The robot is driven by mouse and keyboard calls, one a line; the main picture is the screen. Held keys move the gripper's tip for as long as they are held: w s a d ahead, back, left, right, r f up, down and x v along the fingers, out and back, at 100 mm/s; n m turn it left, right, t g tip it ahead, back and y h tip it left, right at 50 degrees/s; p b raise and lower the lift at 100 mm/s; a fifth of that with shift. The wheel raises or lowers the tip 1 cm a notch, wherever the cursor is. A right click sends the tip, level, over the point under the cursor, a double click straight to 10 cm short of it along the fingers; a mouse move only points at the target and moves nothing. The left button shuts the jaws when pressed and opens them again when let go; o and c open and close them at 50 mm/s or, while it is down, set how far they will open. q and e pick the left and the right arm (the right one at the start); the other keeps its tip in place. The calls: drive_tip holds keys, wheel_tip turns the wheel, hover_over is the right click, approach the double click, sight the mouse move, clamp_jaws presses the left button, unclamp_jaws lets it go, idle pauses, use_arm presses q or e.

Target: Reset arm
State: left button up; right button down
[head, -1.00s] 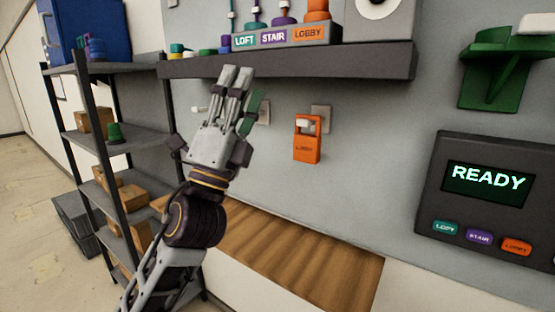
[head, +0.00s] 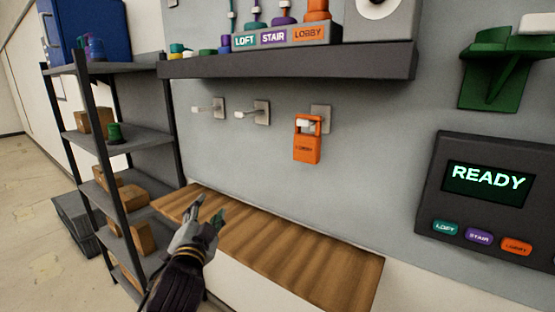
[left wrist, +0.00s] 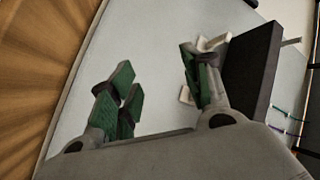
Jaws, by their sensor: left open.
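My left gripper (head: 207,212) is low in the head view, in front of the wooden ledge, with its fingers pointing up toward the wall. In the left wrist view its green-padded fingers (left wrist: 160,90) are apart with nothing between them. Two other wall hooks, the left hook (head: 209,108) and the middle hook (head: 252,112), are bare. My right gripper is not in view.
A wooden ledge (head: 310,255) runs below the hooks. A dark shelf (head: 290,66) with labelled phone stands juts out above them. A panel (head: 485,200) reading READY is at right, below a green bracket (head: 492,80). A dark rack (head: 125,140) with boxes stands left.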

use_arm(q)
drive_tip(key=s+a+f+n+g, duration=0.2)
drive_tip(key=s+f+g, duration=0.2)
drive_tip(key=f, duration=0.6)
drive_tip(key=s+a+f+n+g, duration=0.1)
drive_tip(key=s+f+n+g, duration=0.2)
drive_tip(key=f, duration=0.8)
drive_tip(key=s+a+f+n+g+h, duration=0.1)
drive_tip(key=s+f+g, duration=0.3)
drive_tip(key=s+f, duration=0.4)
drive_tip(key=s+f+n+g, duration=0.1)
drive_tip(key=s+f+g, duration=0.3)
drive_tip(key=s+f, duration=0.5)
drive_tip(key=s+a+f+g, duration=0.1)
drive_tip(key=s+f, duration=0.1)
drive_tip(key=f, duration=1.3)
drive_tip(key=s+a+f, duration=0.2)
drive_tip(key=f, duration=1.3)
drive_tip(key=s+a+f, duration=0.3)
drive_tip(key=s+f, duration=0.6)
drive_tip(key=s, duration=0.1)
drive_tip(key=s+a+f+g+p, duration=0.1)
drive_tip(key=s+a+f, duration=0.3)
drive_tip(key=s+f, duration=0.6)
drive_tip(key=shift+a+m+y, duration=0.3)
drive_tip(key=shift+m+y, duration=0.1)
